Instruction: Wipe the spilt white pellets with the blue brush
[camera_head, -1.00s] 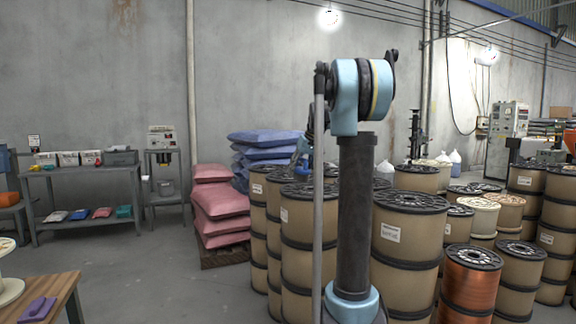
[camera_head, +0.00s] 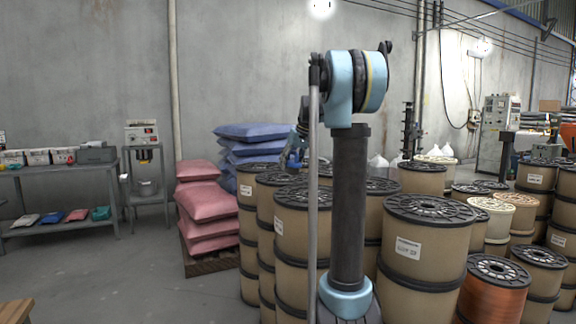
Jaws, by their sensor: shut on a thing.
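I see no spilt white pellets in this view. I cannot make out the blue brush. My arm stands upright in front of the camera. A dark and blue part of it shows behind the pole, beside the blue sacks, too small and covered to identify. My gripper's fingertips do not show.
Tall cardboard-sided spools (camera_head: 425,245) and a copper spool (camera_head: 493,290) crowd the right. Pink sacks (camera_head: 208,203) and blue sacks (camera_head: 250,145) are stacked mid-left. A grey shelf table (camera_head: 60,170) stands by the wall. A wooden table corner (camera_head: 15,311) shows lower left. Left floor is clear.

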